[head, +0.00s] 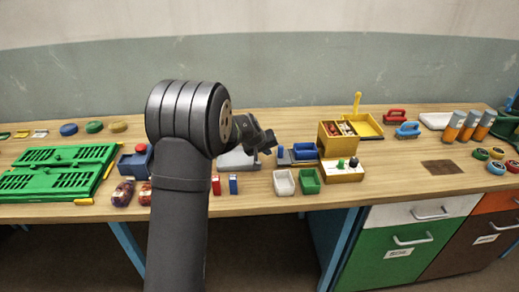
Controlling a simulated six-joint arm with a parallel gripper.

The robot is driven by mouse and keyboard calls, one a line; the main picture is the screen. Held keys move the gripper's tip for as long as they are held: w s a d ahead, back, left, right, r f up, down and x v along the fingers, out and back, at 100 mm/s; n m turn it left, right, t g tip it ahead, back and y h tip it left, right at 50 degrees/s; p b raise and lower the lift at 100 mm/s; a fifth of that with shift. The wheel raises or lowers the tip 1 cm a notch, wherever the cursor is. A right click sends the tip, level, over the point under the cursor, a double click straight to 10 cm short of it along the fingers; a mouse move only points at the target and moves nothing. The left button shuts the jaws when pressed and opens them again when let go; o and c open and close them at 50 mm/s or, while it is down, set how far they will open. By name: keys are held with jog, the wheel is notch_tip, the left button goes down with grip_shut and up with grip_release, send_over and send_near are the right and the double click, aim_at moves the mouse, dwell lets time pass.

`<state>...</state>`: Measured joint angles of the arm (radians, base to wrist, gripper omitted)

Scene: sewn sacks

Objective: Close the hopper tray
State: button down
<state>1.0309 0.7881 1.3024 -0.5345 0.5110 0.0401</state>
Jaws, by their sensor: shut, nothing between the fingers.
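A yellow box (329,144), which looks like the hopper, stands right of the middle of the bench, with small red and pale items visible in its open top. A yellow tray-like part (369,129) extends from its back right, with a thin yellow handle (357,102) sticking up; this seems to be the hopper tray, standing open. My gripper (270,142) is shut and empty, left of the yellow box and apart from it. My arm hides part of the bench behind it.
Close by are a blue block on a dark base (303,151), a white bin (284,182), a green bin (309,181) and a cream panel with knobs (342,171). Red (396,115) and blue (408,130) handled blocks sit further right. Bare wood lies around the brown patch (441,167).

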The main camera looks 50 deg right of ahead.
jog(key=shift+s+d, duration=0.55)
jog(key=shift+d, duration=0.35)
send_over(294, 161)
jog(key=s+d, duration=0.2)
jog(key=d, duration=0.2)
jog(key=shift+a+r, duration=0.1)
jog(key=shift+a, duration=0.15)
jog(key=shift+s, duration=0.1)
jog(key=shift+w+a, duration=0.3)
jog(key=shift+a, duration=0.1)
jog(key=w+a, duration=0.1)
jog(key=a, duration=0.1)
jog(key=shift+w+a, duration=0.35)
jog(key=shift+w, duration=0.05)
jog(key=v, duration=1)
jog(key=shift+w, duration=0.15)
